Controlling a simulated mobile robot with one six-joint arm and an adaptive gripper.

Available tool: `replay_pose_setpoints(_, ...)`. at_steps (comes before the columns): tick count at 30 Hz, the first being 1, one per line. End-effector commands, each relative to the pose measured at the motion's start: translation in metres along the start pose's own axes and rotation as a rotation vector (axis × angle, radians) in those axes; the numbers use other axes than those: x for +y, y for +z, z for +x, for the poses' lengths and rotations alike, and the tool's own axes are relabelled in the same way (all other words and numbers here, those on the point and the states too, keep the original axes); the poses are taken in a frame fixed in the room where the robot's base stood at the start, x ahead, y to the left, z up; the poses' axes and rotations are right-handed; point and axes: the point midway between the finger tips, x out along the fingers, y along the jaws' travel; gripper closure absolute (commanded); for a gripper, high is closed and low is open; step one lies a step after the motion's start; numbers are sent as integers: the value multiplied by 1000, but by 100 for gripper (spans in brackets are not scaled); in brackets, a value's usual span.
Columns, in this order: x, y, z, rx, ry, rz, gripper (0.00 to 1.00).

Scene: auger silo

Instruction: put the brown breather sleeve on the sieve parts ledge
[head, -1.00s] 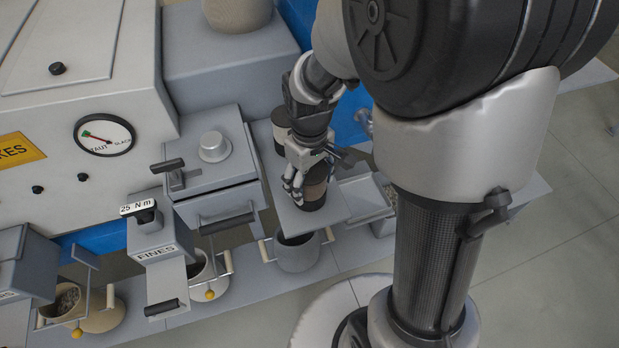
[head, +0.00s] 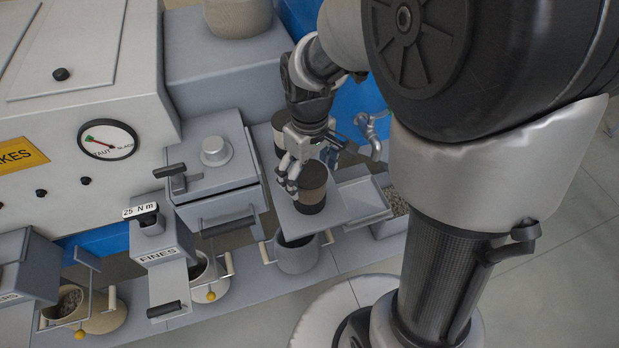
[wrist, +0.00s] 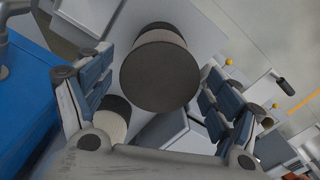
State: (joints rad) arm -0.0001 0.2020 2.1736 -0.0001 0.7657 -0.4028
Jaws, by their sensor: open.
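The brown breather sleeve (head: 314,181), a short cylinder with dark bands at top and bottom, stands upright on a grey ledge (head: 334,207) in the head view. In the wrist view its dark round end (wrist: 160,77) faces me, in the gap between the fingers. My gripper (head: 290,180) is open, with its fingers at the sleeve's upper left in the head view. In the wrist view (wrist: 155,105) the fingers are spread to both sides, apart from the sleeve. Which surface is named the sieve parts ledge cannot be read.
A second cylinder, pale with a dark top (head: 281,128), stands close behind my gripper; it also shows in the wrist view (wrist: 113,120). A grey bucket (head: 297,254) stands below the ledge. A tap (head: 372,130) and a grey tray (head: 362,198) are to the right.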

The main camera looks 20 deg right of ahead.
Motion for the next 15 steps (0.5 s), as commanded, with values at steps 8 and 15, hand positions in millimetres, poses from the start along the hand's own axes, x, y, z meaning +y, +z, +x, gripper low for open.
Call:
replay_pose_setpoints(8,0,0,-59,2,1,0,17)
replay_pose_setpoints(15,-1,3,-81,11,5,9,17)
